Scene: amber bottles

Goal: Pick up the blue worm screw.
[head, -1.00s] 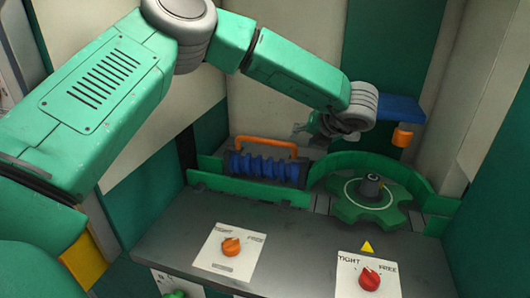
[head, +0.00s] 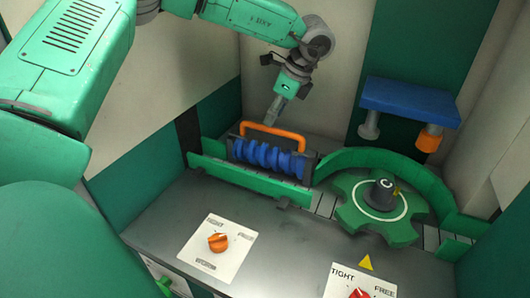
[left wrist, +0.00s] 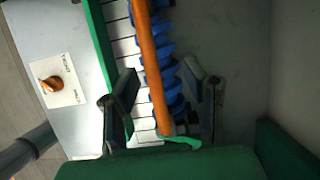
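The blue worm screw (head: 268,157) lies in a dark holder with an orange handle (head: 275,133) arching over it, behind a low green rail. My left gripper (head: 274,110) is just above and behind the handle, pointing down. In the left wrist view my left gripper (left wrist: 165,95) has its two fingers spread apart, with the orange handle (left wrist: 151,70) running between them and the blue screw (left wrist: 166,62) beyond it. I cannot tell whether a finger touches the handle. My right gripper is in neither view.
A blue block (head: 409,101) is on the back wall. An orange knob (head: 218,242) and a red knob (head: 359,294) are at the front.

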